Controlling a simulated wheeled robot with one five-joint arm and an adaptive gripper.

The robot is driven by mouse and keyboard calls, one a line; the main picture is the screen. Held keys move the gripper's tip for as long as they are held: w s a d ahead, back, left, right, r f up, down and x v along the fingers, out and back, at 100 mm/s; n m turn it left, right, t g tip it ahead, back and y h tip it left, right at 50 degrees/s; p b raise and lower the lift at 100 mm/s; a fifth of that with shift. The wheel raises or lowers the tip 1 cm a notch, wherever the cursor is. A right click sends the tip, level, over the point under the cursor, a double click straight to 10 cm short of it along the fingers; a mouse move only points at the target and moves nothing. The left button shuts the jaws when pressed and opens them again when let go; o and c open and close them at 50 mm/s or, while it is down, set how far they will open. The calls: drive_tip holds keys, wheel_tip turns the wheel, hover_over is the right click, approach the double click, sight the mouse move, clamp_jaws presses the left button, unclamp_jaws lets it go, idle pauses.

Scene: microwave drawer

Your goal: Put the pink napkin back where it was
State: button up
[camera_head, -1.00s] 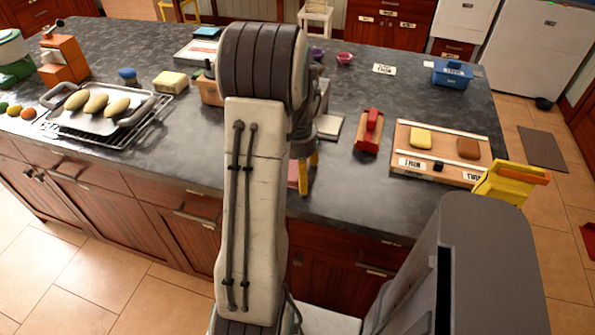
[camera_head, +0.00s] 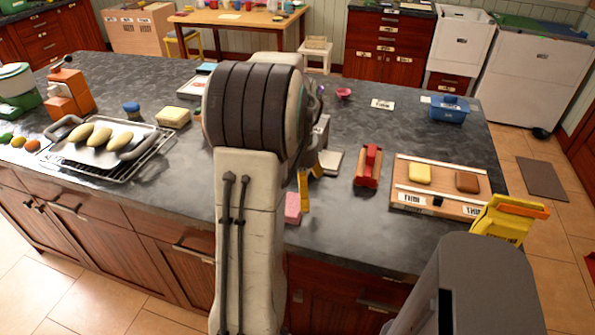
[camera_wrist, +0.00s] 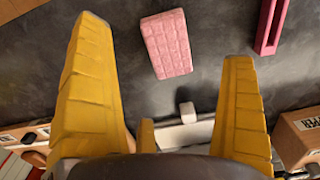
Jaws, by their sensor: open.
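The pink napkin (camera_head: 292,207) is a small quilted block lying on the dark counter near its front edge, just left of my gripper's yellow finger. In the wrist view the napkin (camera_wrist: 166,43) shows whole, between the lines of the two fingers and near their tips. My gripper (camera_head: 306,188) is open and empty, with the arm hiding part of it in the head view. In the wrist view both yellow fingers of my gripper (camera_wrist: 164,50) are spread wide apart, and neither appears to touch the napkin.
A red block-like object (camera_head: 368,165) and a wooden board (camera_head: 440,200) with yellow and brown blocks stand to the right. A blue container (camera_head: 450,108) is behind. A metal tray (camera_head: 75,150) with yellowish oval items is at left. My arm hides the counter's middle.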

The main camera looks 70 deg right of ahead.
sight(298, 204)
drive_tip(key=shift+r, duration=2.4)
drive_tip(key=w+a+r+n+t+h, duration=0.1)
drive_tip(key=w+a+r+n, duration=0.1)
drive_tip(key=w+a+n, duration=0.5)
drive_tip(key=w+a+r+n+t, duration=0.1)
drive_tip(key=w+a+r+n, duration=0.1)
drive_tip(key=w+a, duration=0.9)
drive_tip(key=s+a+f+n+t, duration=0.1)
drive_tip(key=a+n, duration=0.3)
drive_tip(key=a, duration=0.6)
drive_tip(key=s+a+f+n+y, duration=0.1)
drive_tip(key=s+a+n, duration=0.3)
drive_tip(key=a, duration=0.6)
drive_tip(key=shift+s+f+n+t, duration=0.35)
drive_tip(key=shift+n+t, duration=0.05)
drive_tip(key=shift+n, duration=0.1)
